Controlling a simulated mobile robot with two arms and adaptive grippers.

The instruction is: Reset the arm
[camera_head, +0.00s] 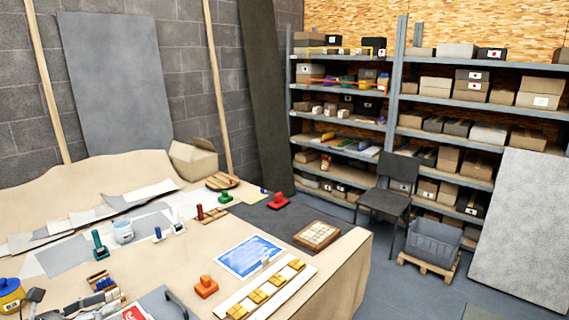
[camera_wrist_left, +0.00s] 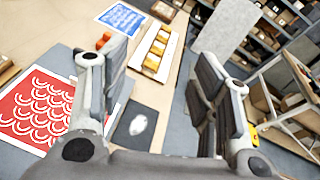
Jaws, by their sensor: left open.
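My left gripper (camera_wrist_left: 160,58) shows large in the left wrist view. Its two grey fingers stand wide apart with nothing between them, over the table's edge. Behind the fingers lie a white strip with yellow blocks (camera_wrist_left: 152,62) and a blue patterned panel (camera_wrist_left: 121,18). A red panel with white scallops (camera_wrist_left: 38,108) lies left of the gripper. In the head view I cannot clearly pick out the left gripper among the items at the bottom left. My right gripper is not in view.
The covered table (camera_head: 335,262) holds a blue panel (camera_head: 249,256), an orange-red stamp-like piece (camera_head: 206,287), a framed tile panel (camera_head: 317,235) and several small tools. Beyond it stand a chair (camera_head: 388,192), a grey crate (camera_head: 433,240) and loaded shelves.

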